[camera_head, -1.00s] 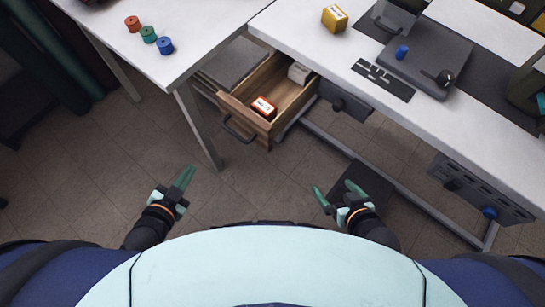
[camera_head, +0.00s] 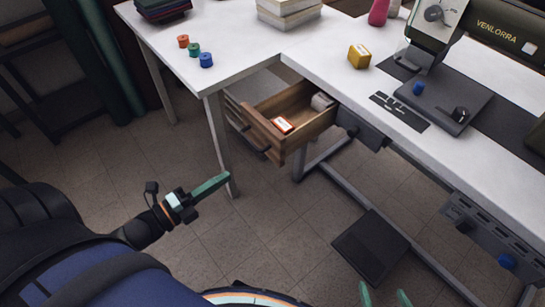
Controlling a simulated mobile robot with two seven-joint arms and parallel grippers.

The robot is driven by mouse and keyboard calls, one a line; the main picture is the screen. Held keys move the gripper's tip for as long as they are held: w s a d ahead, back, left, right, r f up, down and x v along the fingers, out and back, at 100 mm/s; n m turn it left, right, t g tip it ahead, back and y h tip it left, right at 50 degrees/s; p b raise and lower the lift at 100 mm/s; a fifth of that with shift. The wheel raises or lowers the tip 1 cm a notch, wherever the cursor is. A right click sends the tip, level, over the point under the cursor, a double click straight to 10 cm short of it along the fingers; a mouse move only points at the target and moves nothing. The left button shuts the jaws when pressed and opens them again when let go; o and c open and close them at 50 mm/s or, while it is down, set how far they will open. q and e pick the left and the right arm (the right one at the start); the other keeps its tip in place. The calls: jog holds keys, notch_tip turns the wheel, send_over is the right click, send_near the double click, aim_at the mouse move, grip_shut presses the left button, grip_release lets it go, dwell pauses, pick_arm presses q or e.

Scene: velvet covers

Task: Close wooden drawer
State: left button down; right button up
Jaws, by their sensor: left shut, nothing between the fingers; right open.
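The wooden drawer (camera_head: 264,134) stands pulled out below the white tabletop, near where the two table parts meet. It holds a small orange and white box (camera_head: 282,125) and a grey item (camera_head: 321,102). Its dark handle (camera_head: 252,139) is on the front panel, facing the lower left. My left gripper (camera_head: 226,178) is shut and empty, in front of and below the drawer, apart from it and close to a table leg. My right gripper (camera_head: 385,296) is open at the bottom edge, far below the drawer. Only its fingertips show.
A table leg (camera_head: 220,140) stands just left of the drawer. A sewing machine (camera_head: 450,60) is at the right. A dark pedal (camera_head: 370,247) lies on the floor. The floor before the drawer is clear.

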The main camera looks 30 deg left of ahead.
aim_at(274, 145)
pick_arm(q)
jog(key=b+x, duration=0.1)
jog(key=x, duration=1.1)
jog(key=shift+w+b, duration=0.25)
jog(key=shift+b, duration=0.15)
jog(key=shift+w+d, duration=0.2)
jog(key=shift+w, duration=0.3)
pick_arm(e)
jog(key=shift+w+d+f+t, duration=0.15)
jog(key=shift+w+t, duration=0.25)
jog(key=shift+w, duration=0.1)
jog(key=shift+f, duration=0.1)
